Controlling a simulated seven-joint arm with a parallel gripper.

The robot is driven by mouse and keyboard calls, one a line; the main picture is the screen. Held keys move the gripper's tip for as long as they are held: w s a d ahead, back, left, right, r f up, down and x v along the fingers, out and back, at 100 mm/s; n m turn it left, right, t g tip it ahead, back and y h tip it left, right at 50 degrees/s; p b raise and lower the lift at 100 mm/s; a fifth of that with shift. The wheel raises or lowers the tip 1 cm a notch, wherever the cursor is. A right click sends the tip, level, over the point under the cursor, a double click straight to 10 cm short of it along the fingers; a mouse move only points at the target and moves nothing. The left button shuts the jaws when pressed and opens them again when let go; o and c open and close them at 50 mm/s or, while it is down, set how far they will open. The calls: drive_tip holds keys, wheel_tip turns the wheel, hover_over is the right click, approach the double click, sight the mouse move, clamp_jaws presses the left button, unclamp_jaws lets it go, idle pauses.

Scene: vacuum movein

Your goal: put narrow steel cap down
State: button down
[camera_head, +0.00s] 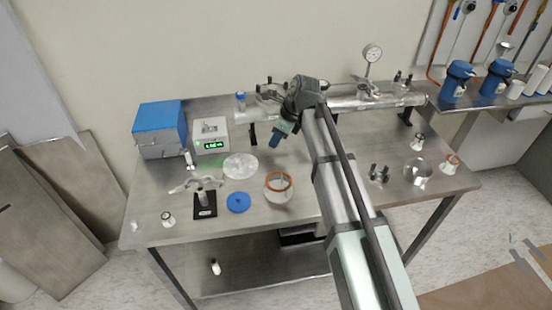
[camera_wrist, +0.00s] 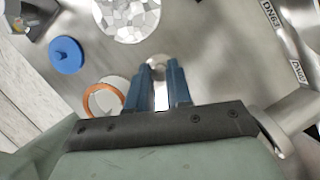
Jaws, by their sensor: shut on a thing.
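My gripper (camera_head: 275,141) is over the back middle of the steel table, in front of the long steel tube, with its blue fingers pointing down. In the wrist view my gripper (camera_wrist: 160,68) is shut on a small shiny steel piece, which looks like the narrow steel cap (camera_wrist: 159,63). Only part of the cap shows between the fingers, and the head view does not show it clearly. Whether the cap touches the tabletop cannot be told.
The steel tube (camera_head: 350,103) with clamps runs along the back. An orange ring (camera_head: 278,181), a blue disc (camera_head: 238,203), a pale shiny disc (camera_head: 241,166) and a display box (camera_head: 210,137) stand left and front. Small clamps (camera_head: 379,174) and a steel dish (camera_head: 416,172) lie right.

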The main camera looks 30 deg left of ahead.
drive_tip(key=shift+f, duration=3.9)
drive_tip(key=shift+f, duration=0.1)
drive_tip(key=c, duration=1)
unclamp_jaws()
drive_tip(key=shift+c, duration=0.2)
drive_tip(key=v, duration=1.2)
drive_tip(key=shift+w, duration=0.1)
